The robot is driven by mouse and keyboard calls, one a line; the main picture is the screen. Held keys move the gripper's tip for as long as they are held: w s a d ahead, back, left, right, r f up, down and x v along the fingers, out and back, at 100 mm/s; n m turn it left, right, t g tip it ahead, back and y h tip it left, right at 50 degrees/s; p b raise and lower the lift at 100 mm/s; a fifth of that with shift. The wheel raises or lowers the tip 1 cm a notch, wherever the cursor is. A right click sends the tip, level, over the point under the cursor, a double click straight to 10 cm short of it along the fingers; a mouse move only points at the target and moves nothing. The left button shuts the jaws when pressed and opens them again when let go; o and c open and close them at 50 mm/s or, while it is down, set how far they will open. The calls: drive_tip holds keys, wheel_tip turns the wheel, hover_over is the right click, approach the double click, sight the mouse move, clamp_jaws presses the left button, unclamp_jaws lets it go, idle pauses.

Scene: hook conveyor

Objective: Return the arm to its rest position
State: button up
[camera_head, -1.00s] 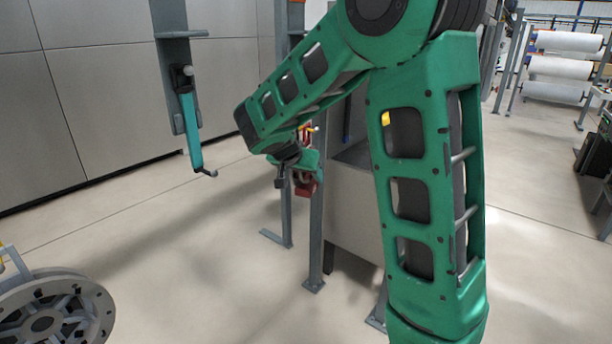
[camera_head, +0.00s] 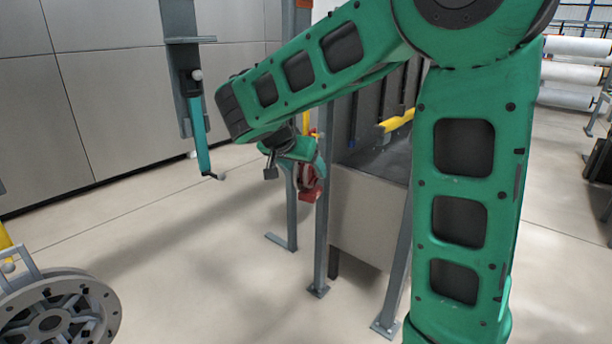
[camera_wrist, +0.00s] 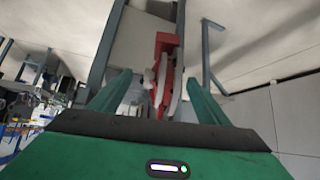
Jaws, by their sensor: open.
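My green arm fills the middle and right of the head view, with its elbow at the top and its forearm sloping down to the left. My gripper (camera_wrist: 158,78) shows in the wrist view with its two green fingers wide apart. In the head view the wrist end hangs below the forearm, partly hidden by it. A red part with a pale round disc (camera_wrist: 163,85) shows between the fingers in the wrist view. The red part (camera_head: 312,190) also shows beside the wrist in the head view. I cannot tell whether anything touches it.
A grey metal bin (camera_head: 365,215) on legs stands close behind my arm. A teal lever (camera_head: 201,140) hangs from a grey post at the left. A spoked wheel (camera_head: 55,318) is at the lower left. Open floor (camera_head: 200,270) lies between them.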

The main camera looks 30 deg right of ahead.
drive_tip(key=shift+v, duration=0.9)
drive_tip(key=s+d+f+n+g+y, duration=0.1)
drive_tip(key=s+d+f+g+y, duration=0.2)
drive_tip(key=s, duration=0.7)
drive_tip(key=s+d+f+n+g+y, duration=0.1)
drive_tip(key=s+d+f+n, duration=0.2)
drive_tip(key=s, duration=0.6)
drive_tip(key=s+a+f+y, duration=0.1)
drive_tip(key=s+f, duration=0.1)
drive_tip(key=s, duration=0.5)
drive_tip(key=s+a+f+g+y, duration=0.1)
drive_tip(key=s+f+y, duration=0.1)
drive_tip(key=s, duration=0.5)
drive_tip(key=shift+s+a+f+n+y, duration=0.3)
drive_tip(key=shift+s+f, duration=0.1)
drive_tip(key=shift+w+d+f, duration=0.1)
drive_tip(key=shift+w+f, duration=0.15)
drive_tip(key=shift+w, duration=0.3)
